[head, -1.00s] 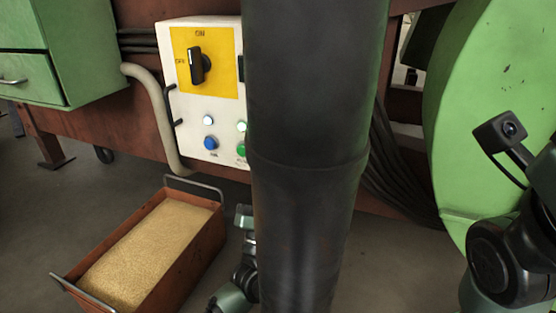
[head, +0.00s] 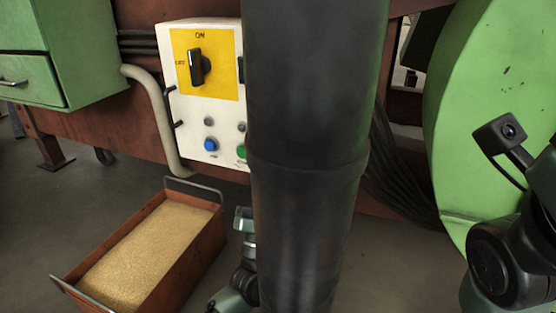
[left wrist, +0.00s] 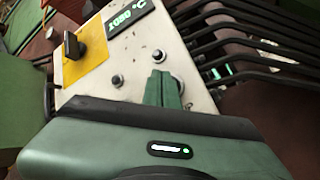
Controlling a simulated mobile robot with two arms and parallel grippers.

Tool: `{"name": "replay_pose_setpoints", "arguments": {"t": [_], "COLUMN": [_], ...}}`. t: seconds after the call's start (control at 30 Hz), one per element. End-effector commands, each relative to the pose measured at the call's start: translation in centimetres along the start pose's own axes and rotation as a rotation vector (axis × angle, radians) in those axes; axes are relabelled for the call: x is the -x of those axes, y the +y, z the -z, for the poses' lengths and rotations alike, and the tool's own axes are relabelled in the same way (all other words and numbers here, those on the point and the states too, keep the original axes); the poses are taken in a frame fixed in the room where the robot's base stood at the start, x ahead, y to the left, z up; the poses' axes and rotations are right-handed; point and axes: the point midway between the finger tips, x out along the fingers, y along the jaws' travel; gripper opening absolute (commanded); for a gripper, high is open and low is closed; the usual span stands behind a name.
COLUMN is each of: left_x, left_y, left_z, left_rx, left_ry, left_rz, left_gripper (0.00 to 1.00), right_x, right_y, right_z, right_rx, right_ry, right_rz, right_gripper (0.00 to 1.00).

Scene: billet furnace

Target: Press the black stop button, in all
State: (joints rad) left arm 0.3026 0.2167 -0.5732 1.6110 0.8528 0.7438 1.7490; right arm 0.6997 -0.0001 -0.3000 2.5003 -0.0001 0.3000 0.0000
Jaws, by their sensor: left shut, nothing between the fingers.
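The white control panel (head: 188,110) stands behind my dark column, which hides its right part in the head view. The left wrist view shows its face (left wrist: 135,60). My left gripper (left wrist: 162,78) is shut and empty, with its fingertips at the panel's lower right area. In the head view the fingers are hidden behind the column. My right gripper is out of view.
The panel carries a black rotary switch (head: 196,67), a blue button (head: 211,145), a green button (head: 241,151), unlit lamps (head: 208,121) and a temperature display (left wrist: 130,15). Dark bars (left wrist: 225,40) run beside it. A sand-filled box (head: 195,255) stands below.

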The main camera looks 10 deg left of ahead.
Motion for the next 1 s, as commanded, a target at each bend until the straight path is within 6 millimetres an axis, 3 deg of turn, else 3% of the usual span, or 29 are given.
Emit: {"name": "replay_pose_setpoints", "arguments": {"t": [0.5, 1.0], "left_x": [0.7, 3.8], "left_y": [0.6, 2.8], "left_z": [-0.6, -2.9], "left_rx": [0.0, 0.001], "left_ry": [-0.001, -0.001], "left_rz": [0.0, 0.0], "left_gripper": [0.0, 0.0], "right_x": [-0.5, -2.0], "right_y": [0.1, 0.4], "right_z": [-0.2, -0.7], "right_rx": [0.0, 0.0], "right_ry": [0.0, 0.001], "right_rz": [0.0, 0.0], "right_gripper": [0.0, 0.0]}}
